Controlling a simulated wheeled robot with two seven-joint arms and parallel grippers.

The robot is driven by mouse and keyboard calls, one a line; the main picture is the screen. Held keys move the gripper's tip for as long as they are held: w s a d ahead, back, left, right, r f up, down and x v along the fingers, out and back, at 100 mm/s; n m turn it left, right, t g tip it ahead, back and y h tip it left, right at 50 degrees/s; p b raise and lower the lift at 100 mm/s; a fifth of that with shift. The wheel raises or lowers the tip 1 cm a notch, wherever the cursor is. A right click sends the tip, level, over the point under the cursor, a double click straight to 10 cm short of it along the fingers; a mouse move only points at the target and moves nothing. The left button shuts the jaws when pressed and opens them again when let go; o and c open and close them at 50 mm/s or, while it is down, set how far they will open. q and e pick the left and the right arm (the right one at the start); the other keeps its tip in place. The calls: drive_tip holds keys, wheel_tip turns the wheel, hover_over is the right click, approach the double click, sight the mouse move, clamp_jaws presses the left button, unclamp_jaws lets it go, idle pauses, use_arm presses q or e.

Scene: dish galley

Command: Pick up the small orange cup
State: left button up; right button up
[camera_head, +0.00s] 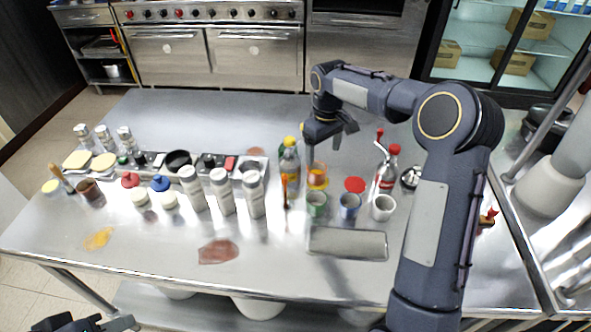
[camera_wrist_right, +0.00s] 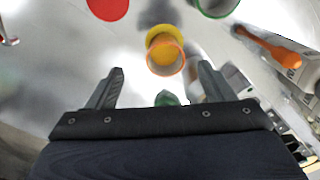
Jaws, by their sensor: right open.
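The small orange cup (camera_head: 317,177) stands on the steel table, just behind a row of cups. In the right wrist view the orange cup (camera_wrist_right: 166,58) shows between the fingertips' directions, with a yellow round part beside its rim. My right gripper (camera_head: 328,142) is open and empty, above and slightly behind the cup, not visibly touching it. Its two fingers (camera_wrist_right: 160,75) are spread apart in the wrist view. A dark part at the bottom left of the head view looks like my left gripper (camera_head: 85,324); its jaws cannot be made out.
Green (camera_head: 316,203), blue (camera_head: 350,206) and white (camera_head: 383,208) cups stand in front, with a red disc (camera_head: 355,185) behind them. Bottles (camera_head: 289,163) stand close on the left, a red-capped bottle (camera_head: 388,172) on the right. A grey tray (camera_head: 347,243) lies nearer.

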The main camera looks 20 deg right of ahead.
sight(317, 169)
drive_tip(key=f, duration=0.2)
drive_tip(key=f+p, duration=0.1)
drive_tip(key=f, duration=0.2)
drive_tip(key=w+a+f, duration=0.1)
drive_tip(key=f, duration=0.2)
drive_tip(key=shift+f+p, duration=0.15)
drive_tip(key=shift+p, duration=0.2)
drive_tip(key=c, duration=1.1)
drive_tip(key=shift+c, duration=0.3)
drive_tip(key=shift+r, duration=0.2)
